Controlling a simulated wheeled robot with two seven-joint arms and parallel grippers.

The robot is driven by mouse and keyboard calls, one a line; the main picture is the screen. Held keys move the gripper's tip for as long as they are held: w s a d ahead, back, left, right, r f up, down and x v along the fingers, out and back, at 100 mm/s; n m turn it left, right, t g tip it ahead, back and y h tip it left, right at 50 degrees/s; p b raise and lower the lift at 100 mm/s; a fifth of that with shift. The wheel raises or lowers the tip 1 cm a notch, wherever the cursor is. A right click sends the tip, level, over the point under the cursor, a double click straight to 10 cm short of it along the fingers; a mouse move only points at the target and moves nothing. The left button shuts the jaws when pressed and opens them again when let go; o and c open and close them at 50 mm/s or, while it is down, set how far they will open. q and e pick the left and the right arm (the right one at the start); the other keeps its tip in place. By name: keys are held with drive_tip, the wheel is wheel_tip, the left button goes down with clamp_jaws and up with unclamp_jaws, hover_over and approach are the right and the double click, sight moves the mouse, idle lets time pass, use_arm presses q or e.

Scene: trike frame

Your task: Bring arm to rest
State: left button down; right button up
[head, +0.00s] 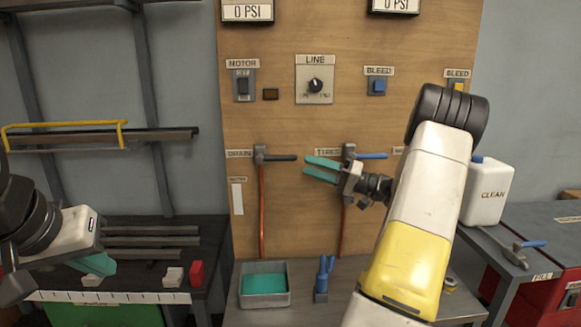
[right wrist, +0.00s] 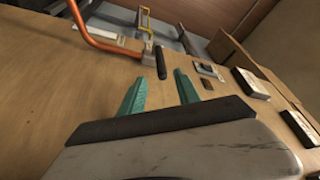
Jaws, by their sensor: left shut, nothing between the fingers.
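My right gripper (head: 308,169) is in front of the wooden panel (head: 300,220), its teal fingers pointing left. The fingers are apart with nothing between them. In the right wrist view the two teal fingers (right wrist: 160,85) also stand apart, with the panel surface behind them. A black-handled drain valve (head: 278,158) is just left of the fingertips. The tires valve with a blue handle (head: 371,156) is partly behind the gripper. My left gripper (head: 110,267) is at the lower left, low over the dark bench, its teal fingers shut and empty.
A grey tray with a teal inside (head: 264,303) and a blue tool (head: 322,280) stand on the bench below. A red block (head: 196,272) is near the left gripper. A white jug (head: 487,190) stands at the right. Orange pipes (head: 262,215) run down the panel.

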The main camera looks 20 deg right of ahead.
drive_tip(key=s+a+n+g+h, duration=0.1)
drive_tip(key=s+a+g, duration=0.2)
drive_tip(key=a, duration=0.3)
drive_tip(key=s+a+g+h, duration=0.2)
drive_tip(key=s+a+g, duration=0.1)
drive_tip(key=a, duration=0.3)
drive_tip(key=s+a+n+g+h, duration=0.1)
drive_tip(key=s+a+g, duration=0.25)
drive_tip(key=a, duration=0.25)
drive_tip(key=s+t+h, duration=0.4)
drive_tip(key=s+h, duration=0.6)
drive_tip(key=s, duration=0.6)
drive_tip(key=shift+s+a+f+m+h, duration=0.25)
drive_tip(key=shift+s+f+m+h, duration=0.05)
drive_tip(key=shift+s+f, duration=0.1)
